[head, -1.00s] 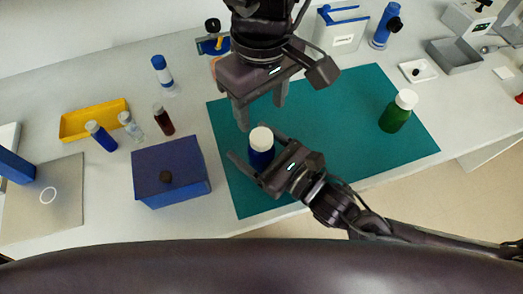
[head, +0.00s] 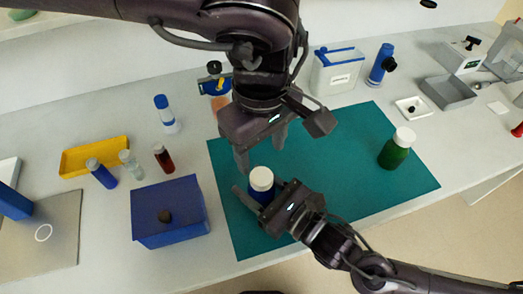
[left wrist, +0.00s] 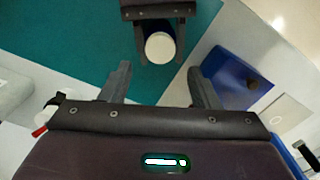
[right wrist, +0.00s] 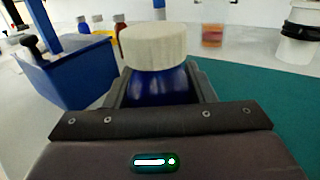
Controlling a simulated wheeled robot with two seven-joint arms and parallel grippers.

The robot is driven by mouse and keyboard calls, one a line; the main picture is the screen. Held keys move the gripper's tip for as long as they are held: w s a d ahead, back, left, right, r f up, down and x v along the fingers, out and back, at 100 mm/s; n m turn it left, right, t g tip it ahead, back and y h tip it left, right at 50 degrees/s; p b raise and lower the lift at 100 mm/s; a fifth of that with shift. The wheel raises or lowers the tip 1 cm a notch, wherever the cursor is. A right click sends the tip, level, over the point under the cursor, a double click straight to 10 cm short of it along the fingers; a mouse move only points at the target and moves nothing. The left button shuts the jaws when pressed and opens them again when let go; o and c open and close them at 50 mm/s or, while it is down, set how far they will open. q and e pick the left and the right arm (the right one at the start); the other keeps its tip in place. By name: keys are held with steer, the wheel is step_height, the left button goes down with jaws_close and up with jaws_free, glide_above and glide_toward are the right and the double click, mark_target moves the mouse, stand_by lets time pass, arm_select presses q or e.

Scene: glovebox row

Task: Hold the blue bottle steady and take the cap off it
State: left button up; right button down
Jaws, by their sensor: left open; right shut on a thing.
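The blue bottle (head: 258,195) stands upright on the teal mat (head: 330,195) with its white cap (head: 261,178) on. My right gripper (head: 262,192) is shut around the bottle's body, below the cap. In the right wrist view the blue body (right wrist: 160,86) sits between the fingers and the cap (right wrist: 154,46) stands clear above them. My left gripper (head: 262,155) is open and empty, above and slightly behind the bottle. In the left wrist view the cap (left wrist: 160,47) shows beyond the open fingertips (left wrist: 160,80), apart from them.
A green bottle (head: 396,149) with a white cap stands on the mat's right part. A blue box (head: 170,212) with a dark knob is left of the mat. The mat's middle is clear.

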mark_target(261, 176)
arm_select(q)
step_height(261, 176, down, 7)
steer(key=shift+f, duration=0.2)
stand_by(0.3)
